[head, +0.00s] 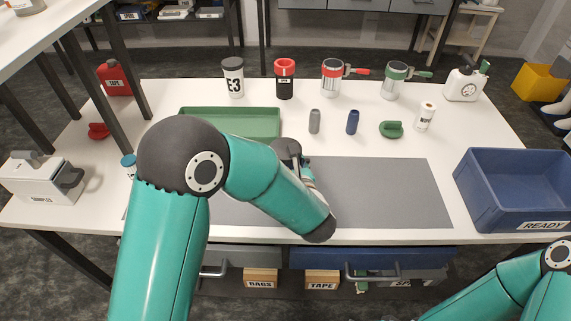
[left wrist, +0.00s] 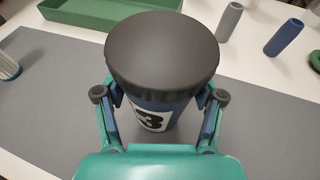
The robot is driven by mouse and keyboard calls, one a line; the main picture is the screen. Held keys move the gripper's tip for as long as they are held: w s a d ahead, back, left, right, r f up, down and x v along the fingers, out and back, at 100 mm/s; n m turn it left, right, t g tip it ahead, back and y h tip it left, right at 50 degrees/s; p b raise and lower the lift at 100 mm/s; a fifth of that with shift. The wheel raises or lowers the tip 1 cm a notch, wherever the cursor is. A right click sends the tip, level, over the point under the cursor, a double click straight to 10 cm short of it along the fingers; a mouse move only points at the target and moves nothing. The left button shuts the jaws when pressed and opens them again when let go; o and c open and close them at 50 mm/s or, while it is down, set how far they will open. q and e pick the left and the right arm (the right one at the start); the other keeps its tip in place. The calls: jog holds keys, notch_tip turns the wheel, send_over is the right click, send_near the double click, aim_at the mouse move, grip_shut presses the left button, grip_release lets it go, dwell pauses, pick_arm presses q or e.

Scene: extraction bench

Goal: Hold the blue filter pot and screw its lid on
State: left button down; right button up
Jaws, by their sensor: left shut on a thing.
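The blue filter pot (left wrist: 151,116) stands upright in the left wrist view, with a white label showing a black 3. A wide dark grey lid (left wrist: 162,50) with a ribbed rim sits on its top; I cannot tell how tightly it is screwed. My left gripper (left wrist: 157,104) is shut on the pot, one finger on each side below the lid. In the head view my left arm hides most of the pot, and the dark lid (head: 286,147) shows just past the arm. My right arm shows at the lower right, with its gripper out of view.
The grey mat (head: 390,190) is clear to the right of the pot. A green tray (head: 232,122) lies behind my left arm. Grey (head: 314,121) and blue (head: 353,122) cylinders stand behind the mat. A blue READY crate (head: 515,190) stands at the right.

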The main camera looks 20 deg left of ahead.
pick_arm(q)
jog(key=shift+f, duration=0.4)
jog(key=shift+f, duration=0.1)
jog(key=shift+c, duration=0.6)
grip_release()
jog(key=shift+s+d, duration=0.15)
jog(key=shift+s, duration=0.05)
jog(key=v, duration=1.1)
jog(key=shift+s+r+b, duration=0.25)
jog(key=shift+b, duration=0.1)
